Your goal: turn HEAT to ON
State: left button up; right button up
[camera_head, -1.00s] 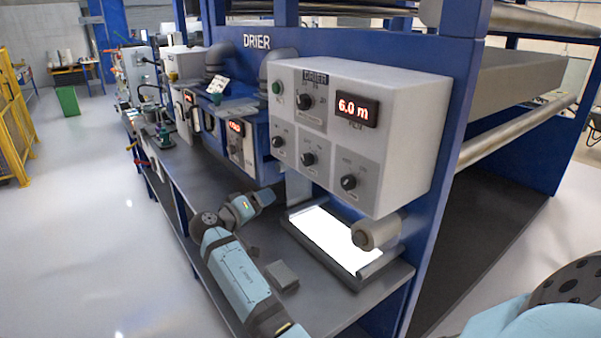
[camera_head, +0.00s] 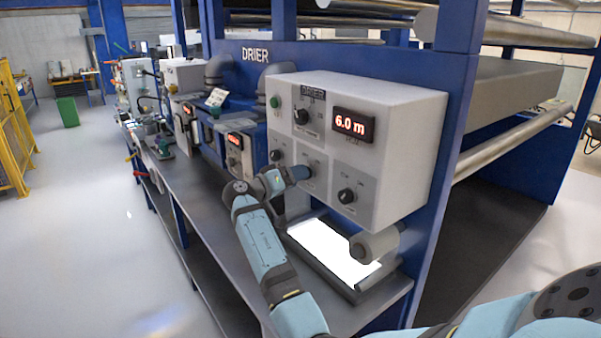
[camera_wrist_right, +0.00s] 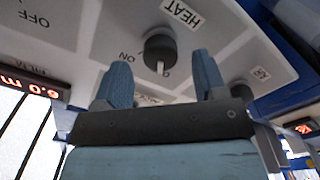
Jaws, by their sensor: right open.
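The drier control box (camera_head: 415,150) is a white panel with several black knobs and labels. In the right wrist view the HEAT label (camera_wrist_right: 183,13) sits beside a round black knob (camera_wrist_right: 160,47) with a white pointer mark. An ON label (camera_wrist_right: 130,56) is printed near this knob; the exact setting is unclear. My right gripper (camera_head: 303,173) is at the lower middle of the panel and hides that knob in the head view. In the wrist view its blue fingers (camera_wrist_right: 162,80) are open, apart on either side of the knob's line, with nothing between them. My left gripper is out of view.
A red 6.0 m display (camera_head: 353,125) is at the panel's upper right. Another knob (camera_head: 346,196) is at its lower right. A lit tray and a roller (camera_head: 374,246) lie below the panel. A blue post (camera_head: 450,110) stands to the right.

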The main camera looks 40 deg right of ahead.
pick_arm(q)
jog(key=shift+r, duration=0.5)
pick_arm(e)
jog(key=shift+s+d, duration=0.1)
jog(key=shift+d, duration=0.95)
jog(key=c, duration=0.9)
jog(key=shift+f+b, duration=0.2)
jog(key=shift+b, duration=0.1)
pick_arm(q)
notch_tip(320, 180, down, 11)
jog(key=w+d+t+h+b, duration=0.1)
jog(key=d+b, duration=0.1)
jog(key=b, duration=2)
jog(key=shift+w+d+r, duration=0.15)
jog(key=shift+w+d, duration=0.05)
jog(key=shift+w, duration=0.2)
pick_arm(e)
jog(key=m, duration=1.1)
jog(key=shift+m, duration=0.3)
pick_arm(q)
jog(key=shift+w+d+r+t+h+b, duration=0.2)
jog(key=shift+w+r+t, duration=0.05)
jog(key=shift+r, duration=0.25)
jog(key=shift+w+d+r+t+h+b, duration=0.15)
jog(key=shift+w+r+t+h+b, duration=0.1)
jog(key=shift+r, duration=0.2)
pick_arm(e)
jog(key=shift+r, duration=0.1)
